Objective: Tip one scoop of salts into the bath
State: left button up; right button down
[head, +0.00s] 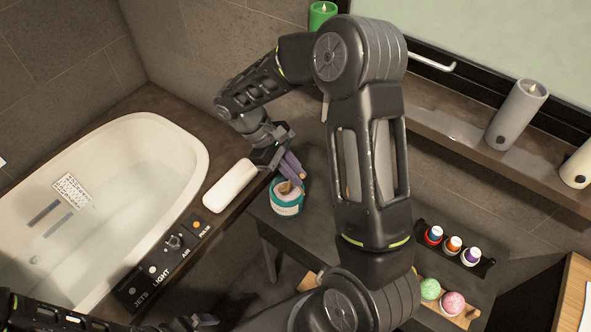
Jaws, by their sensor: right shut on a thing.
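The white bathtub (140,160) fills the left of the head view and holds clear water. A teal jar with a white label (287,207) stands on the dark side table, right of the tub's edge. My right gripper (292,172) is directly over the jar's mouth, pointing down and shut on a small wooden scoop (288,187). The scoop's lower part is at the jar's opening; its bowl and any salts on it are too small to make out. My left gripper (200,321) shows only partly at the bottom edge, low and away from the jar; its jaws are unclear.
A white bath pillow (230,185) lies on the tub's rim between jar and water. A control panel (165,255) runs along the near rim. Small bottles (453,245) in a black rack and bath bombs (442,297) stand at the right. Candles (517,115) line the ledge.

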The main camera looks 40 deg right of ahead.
jog(key=shift+f+b, duration=0.9)
jog(key=shift+f, duration=0.6)
jog(key=shift+s+d+r, duration=0.1)
jog(key=shift+s+r, duration=0.1)
jog(key=t, duration=0.1)
jog(key=s, duration=0.1)
jog(key=s+t+b, duration=0.1)
jog(key=shift+d+r+t+y, duration=0.25)
jog(key=shift+r+t+y, duration=0.05)
jog(key=shift+y, duration=0.1)
jog(key=shift+r+p, duration=0.6)
jog(key=shift+r, duration=0.25)
jog(key=shift+s+d+r+m+t+y+p, duration=0.1)
jog(key=shift+s+r+t+y+p, duration=0.15)
jog(key=shift+s+r+t, duration=0.45)
jog(key=shift+s+d+r+m+t+y+p, duration=0.15)
jog(key=shift+r+t+p, duration=0.25)
jog(key=shift+r, duration=0.6)
jog(key=shift+s+d+r+m+t+y+p, duration=0.1)
jog(key=shift+s+r+t+y+p, duration=0.2)
jog(key=shift+r+t, duration=0.45)
jog(key=shift+s+g, duration=0.1)
jog(key=shift+g, duration=0.15)
